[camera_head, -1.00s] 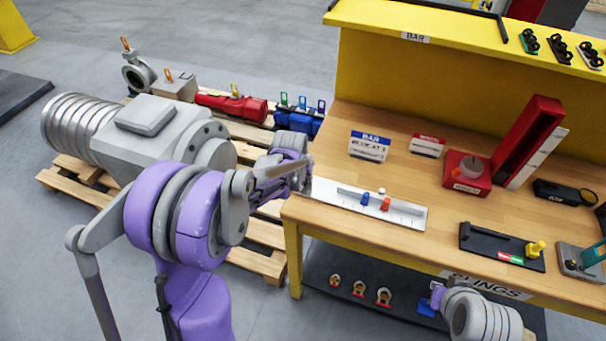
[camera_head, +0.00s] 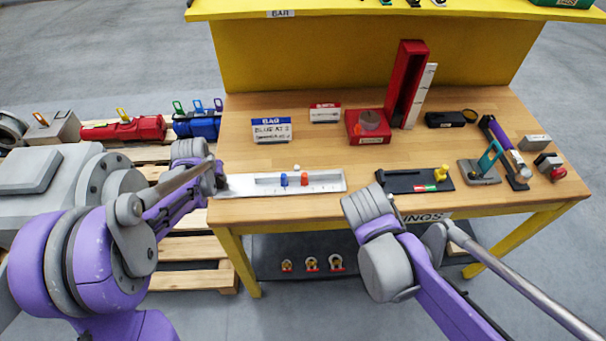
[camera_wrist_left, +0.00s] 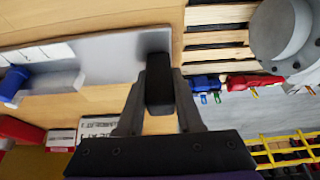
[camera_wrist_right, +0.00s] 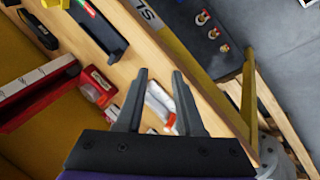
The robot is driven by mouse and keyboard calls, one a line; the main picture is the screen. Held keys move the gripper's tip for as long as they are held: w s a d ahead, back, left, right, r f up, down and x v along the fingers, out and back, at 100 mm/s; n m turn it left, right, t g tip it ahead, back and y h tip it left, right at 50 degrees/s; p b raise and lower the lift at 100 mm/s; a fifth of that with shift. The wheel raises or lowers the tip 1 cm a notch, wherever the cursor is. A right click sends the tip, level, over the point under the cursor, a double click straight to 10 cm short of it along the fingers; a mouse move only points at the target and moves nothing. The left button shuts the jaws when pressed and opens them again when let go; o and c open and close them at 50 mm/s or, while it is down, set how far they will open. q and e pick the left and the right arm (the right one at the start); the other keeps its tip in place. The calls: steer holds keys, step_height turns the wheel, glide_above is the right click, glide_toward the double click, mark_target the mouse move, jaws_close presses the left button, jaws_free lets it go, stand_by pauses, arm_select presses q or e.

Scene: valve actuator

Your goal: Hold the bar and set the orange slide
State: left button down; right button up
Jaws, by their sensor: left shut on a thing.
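The bar (camera_head: 240,187) is a pale flat plate with a raised rail and scale marks, lying along the bench's front edge at the left. A blue slide (camera_head: 284,179) and the orange slide (camera_head: 304,179) sit close together near its middle. My left gripper (camera_head: 220,178) is at the bar's left end. The left wrist view shows its dark fingers (camera_wrist_left: 159,82) shut on that end of the bar (camera_wrist_left: 110,58); the blue slide (camera_wrist_left: 15,85) is at that picture's left edge. My right gripper (camera_wrist_right: 160,74) is open and empty, to the right of the bar near the bench front.
A blue-topped card (camera_head: 271,131) stands behind the bar; its first line seems to say blue at 2, and the lower text is unclear. A black tray (camera_head: 400,185) with a yellow knob lies right of the bar. A red block (camera_head: 367,127) stands behind. Bench between is clear.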

steer(key=w+a+f+n+h, duration=0.2)
steer(key=w+a+n+h, duration=0.1)
steer(key=w+n, duration=0.4)
steer(key=n+t+h, duration=0.5)
steer(key=n, duration=0.4)
glide_toward(303, 178)
steer(key=d, duration=0.1)
steer(key=w+d, duration=0.1)
steer(key=d, duration=0.3)
steer(key=shift+w, duration=0.4)
steer(key=s+a+f+n, duration=0.1)
steer(key=a, duration=0.1)
steer(key=a+n+t+h, duration=0.1)
steer(key=a, duration=0.1)
steer(key=s+a+f+n+t, duration=0.1)
steer(key=shift+s+a+f+h, duration=0.3)
steer(key=shift+s+a+h, duration=0.05)
steer(key=shift+a+h, duration=0.05)
steer(key=shift+t, duration=0.3)
steer(key=x, duration=1.1)
steer(key=shift+w+d, duration=0.25)
steer(key=shift+d, duration=0.1)
jaws_close()
